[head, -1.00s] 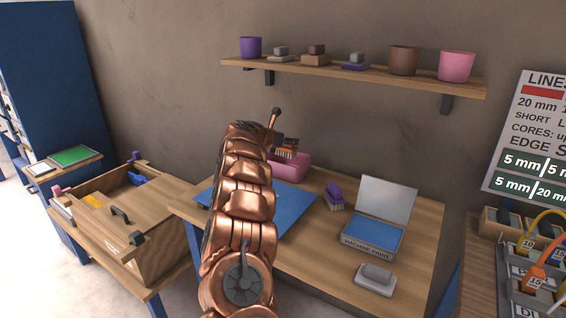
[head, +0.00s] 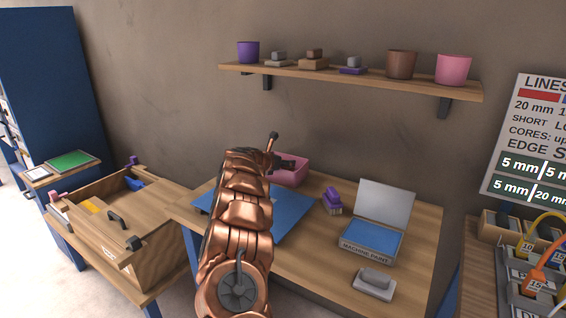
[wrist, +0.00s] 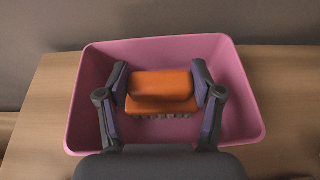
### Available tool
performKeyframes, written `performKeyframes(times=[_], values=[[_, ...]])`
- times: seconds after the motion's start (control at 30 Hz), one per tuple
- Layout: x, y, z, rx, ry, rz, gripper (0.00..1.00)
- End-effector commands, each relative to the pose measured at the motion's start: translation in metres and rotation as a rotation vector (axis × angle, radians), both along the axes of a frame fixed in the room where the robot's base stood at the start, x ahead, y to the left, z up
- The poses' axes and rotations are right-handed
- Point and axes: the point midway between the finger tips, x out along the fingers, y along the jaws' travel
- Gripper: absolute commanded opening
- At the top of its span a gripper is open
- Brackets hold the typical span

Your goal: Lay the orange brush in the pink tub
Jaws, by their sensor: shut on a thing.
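The orange brush (wrist: 161,92) is between the two fingers of my gripper (wrist: 161,95) in the wrist view, with its bristles facing down. My gripper is shut on it. The brush and fingers are within the outline of the pink tub (wrist: 247,125), whose walls surround them. I cannot tell whether the bristles touch the tub's floor. In the head view, the pink tub (head: 294,171) stands at the back of the workbench, partly hidden by my arm. My gripper (head: 285,164) shows there at the tub, and the brush is hidden.
A purple brush (head: 332,200), an open machine paint case (head: 372,246) and a grey block-like item (head: 374,283) are on the workbench right of my arm. A blue mat (head: 283,224) lies under my arm. A shelf (head: 350,80) with pots runs above.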

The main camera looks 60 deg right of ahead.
Motion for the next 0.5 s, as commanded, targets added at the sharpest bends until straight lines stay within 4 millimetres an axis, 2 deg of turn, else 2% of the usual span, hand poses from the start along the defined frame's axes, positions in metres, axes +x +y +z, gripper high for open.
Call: performKeyframes(times=[0.03, 0.23, 0.5], values=[[0.0003, 0.0001, -0.0006, 0.0, 0.0, 0.0, 0.69], [0.0001, 0.0001, -0.0006, 0.0, 0.0, 0.0, 0.9], [0.0, 0.0001, -0.0007, 0.0, 0.0, 0.0, 0.91]])
